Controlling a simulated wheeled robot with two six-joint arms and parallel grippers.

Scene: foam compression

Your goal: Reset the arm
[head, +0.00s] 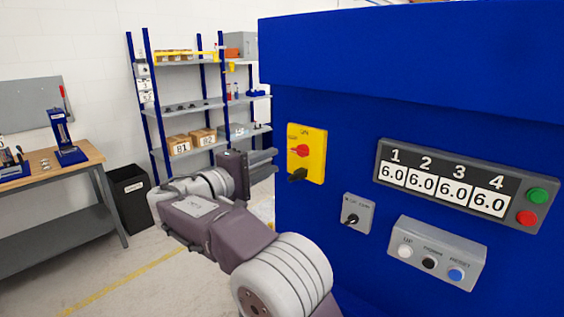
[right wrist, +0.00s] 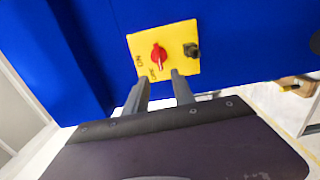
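My right gripper (head: 275,162) is in the middle of the head view, just left of the yellow switch plate (head: 317,140) on the blue machine (head: 420,60). Its two fingers are apart with nothing between them. In the right wrist view the open fingers of the right gripper (right wrist: 159,79) point toward the yellow plate (right wrist: 183,36), which carries a red rotary knob (right wrist: 158,55) and a dark knob (right wrist: 191,50). In the head view the red knob (head: 301,150) is above the dark one (head: 298,175). My left gripper is not in view.
A display panel (head: 440,165) reads 6.0 in each column, beside green and red buttons. Below are a button box (head: 437,250) and a small key switch (head: 357,213). Shelves (head: 190,103) with boxes, a black bin (head: 131,195) and a workbench (head: 80,160) stand left.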

